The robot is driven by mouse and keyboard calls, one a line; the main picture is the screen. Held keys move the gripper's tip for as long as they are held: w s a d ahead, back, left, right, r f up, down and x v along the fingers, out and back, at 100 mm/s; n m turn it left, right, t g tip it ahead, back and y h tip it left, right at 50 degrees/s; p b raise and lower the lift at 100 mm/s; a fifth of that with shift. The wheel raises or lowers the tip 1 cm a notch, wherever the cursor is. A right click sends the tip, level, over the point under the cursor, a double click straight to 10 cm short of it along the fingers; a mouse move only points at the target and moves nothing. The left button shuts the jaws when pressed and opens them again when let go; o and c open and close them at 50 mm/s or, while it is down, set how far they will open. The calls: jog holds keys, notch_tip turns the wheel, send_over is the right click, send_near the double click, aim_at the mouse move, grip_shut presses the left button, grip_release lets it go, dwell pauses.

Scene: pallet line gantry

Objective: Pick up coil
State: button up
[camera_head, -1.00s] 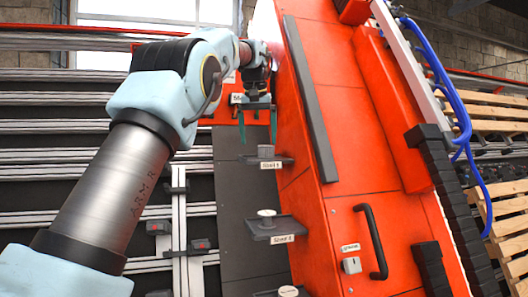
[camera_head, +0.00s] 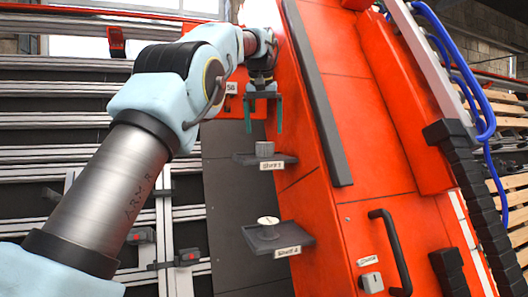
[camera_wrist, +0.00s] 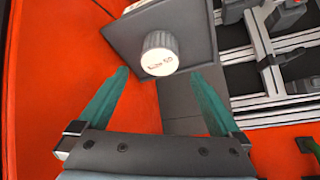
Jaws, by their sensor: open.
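No object in view is clearly marked as a coil. A grey ribbed cylinder (camera_head: 264,148) stands upright on the upper shelf (camera_head: 243,158). The wrist view shows its pale, lettered top (camera_wrist: 160,62); the lettering is hard to read. A spool-like piece with a wide white top (camera_head: 268,222) stands on the lower shelf (camera_head: 293,237), labelled Shelf A. My gripper (camera_head: 264,130) points down just above the ribbed cylinder in the head view. In the wrist view its teal fingers (camera_wrist: 160,76) are spread and empty, with the cylinder beyond the gap between the tips.
A tall orange cabinet (camera_head: 335,120) stands close on the right of the shelves, with a black handle (camera_head: 391,250). Metal rails (camera_head: 50,110) run along the left. Blue hoses (camera_head: 470,85) hang at the right.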

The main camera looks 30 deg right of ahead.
aim_at(265, 145)
jog(key=shift+s+x, duration=0.2)
jog(key=shift+x, duration=3.3)
jog(key=shift+a+f, duration=0.1)
jog(key=shift+c, duration=0.2)
grip_shut()
